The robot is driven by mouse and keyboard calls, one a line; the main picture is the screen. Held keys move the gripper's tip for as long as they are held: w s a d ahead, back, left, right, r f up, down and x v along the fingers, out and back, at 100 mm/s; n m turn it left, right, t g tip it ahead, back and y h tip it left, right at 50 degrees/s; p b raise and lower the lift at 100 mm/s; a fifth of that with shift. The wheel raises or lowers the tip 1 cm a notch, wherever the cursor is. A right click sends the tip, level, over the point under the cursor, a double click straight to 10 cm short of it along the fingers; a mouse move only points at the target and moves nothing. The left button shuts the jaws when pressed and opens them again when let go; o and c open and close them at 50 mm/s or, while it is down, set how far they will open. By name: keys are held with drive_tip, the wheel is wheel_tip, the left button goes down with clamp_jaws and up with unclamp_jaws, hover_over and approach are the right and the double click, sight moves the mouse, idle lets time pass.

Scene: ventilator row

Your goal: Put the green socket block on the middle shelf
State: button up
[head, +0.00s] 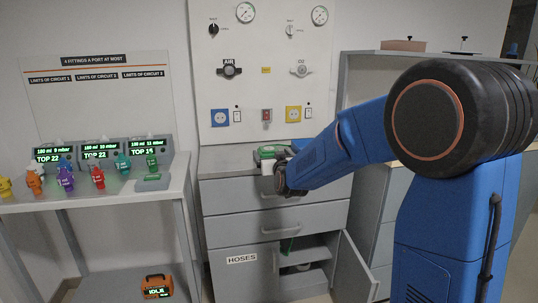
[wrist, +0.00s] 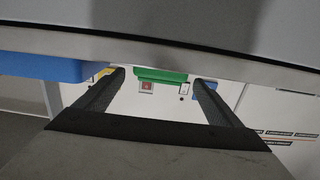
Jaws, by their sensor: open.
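A green block (head: 270,151), which looks like the socket block, sits on top of the grey drawer cabinet (head: 235,189), below the wall panel. In the wrist view the green block (wrist: 160,76) shows beyond and between my two fingertips, not gripped. My gripper (head: 279,178) is at the cabinet's front upper edge, partly hidden by my arm in the head view. Its dark fingers (wrist: 160,82) are spread and empty. Below the drawers, a cupboard with its door (head: 354,270) open shows a shelf (head: 312,254) inside; I cannot tell whether this is the middle shelf.
A wall panel (head: 264,70) with gauges and sockets stands behind. In the wrist view a blue object (wrist: 45,67) is close at the left. The open door juts forward.

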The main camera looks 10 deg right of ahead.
sight(271, 152)
drive_tip(key=w, duration=0.3)
drive_tip(key=shift+w+f, duration=0.25)
drive_tip(key=c, duration=1.5)
drive_tip(key=shift+r, duration=0.15)
drive_tip(key=shift+c, duration=0.7)
